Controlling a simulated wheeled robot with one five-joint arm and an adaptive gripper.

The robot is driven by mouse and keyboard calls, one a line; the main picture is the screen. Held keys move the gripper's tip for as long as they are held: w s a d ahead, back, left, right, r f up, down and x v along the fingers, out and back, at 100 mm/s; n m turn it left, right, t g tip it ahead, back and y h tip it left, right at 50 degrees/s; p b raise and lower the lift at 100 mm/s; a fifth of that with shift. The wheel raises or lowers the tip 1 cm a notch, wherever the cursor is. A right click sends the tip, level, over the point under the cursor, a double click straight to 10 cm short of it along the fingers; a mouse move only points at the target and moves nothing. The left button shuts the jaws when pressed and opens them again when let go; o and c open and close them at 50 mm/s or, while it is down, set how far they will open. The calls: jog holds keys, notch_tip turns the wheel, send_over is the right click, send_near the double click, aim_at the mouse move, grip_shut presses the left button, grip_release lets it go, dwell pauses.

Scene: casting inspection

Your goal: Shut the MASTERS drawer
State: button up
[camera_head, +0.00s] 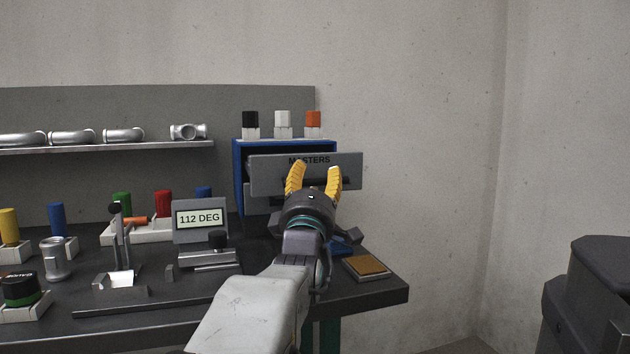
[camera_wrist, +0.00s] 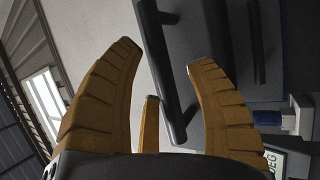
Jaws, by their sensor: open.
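The MASTERS drawer (camera_head: 347,171) has a grey front and is pulled out from the upper part of a blue cabinet (camera_head: 238,176). My gripper (camera_head: 314,172) is open, its yellow fingers in front of the lower part of the drawer front and partly hiding its label and handle. In the wrist view, the dark bar handle (camera_wrist: 164,75) runs between the spread fingers of my gripper (camera_wrist: 165,75). The fingers are not closed on the handle. I cannot tell whether any finger touches it. A second dark handle (camera_wrist: 257,45) shows further right in the wrist view.
Black, white and orange blocks (camera_head: 282,125) stand on the cabinet. The bench (camera_head: 380,294) holds a display reading 112 DEG (camera_head: 200,219), a fixture (camera_head: 210,258) and a tan-topped pad (camera_head: 367,267). Pipe fittings lie on a shelf (camera_head: 180,146).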

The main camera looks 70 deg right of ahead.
jog(key=shift+o, duration=0.4)
grip_shut()
jog(key=shift+d, duration=0.1)
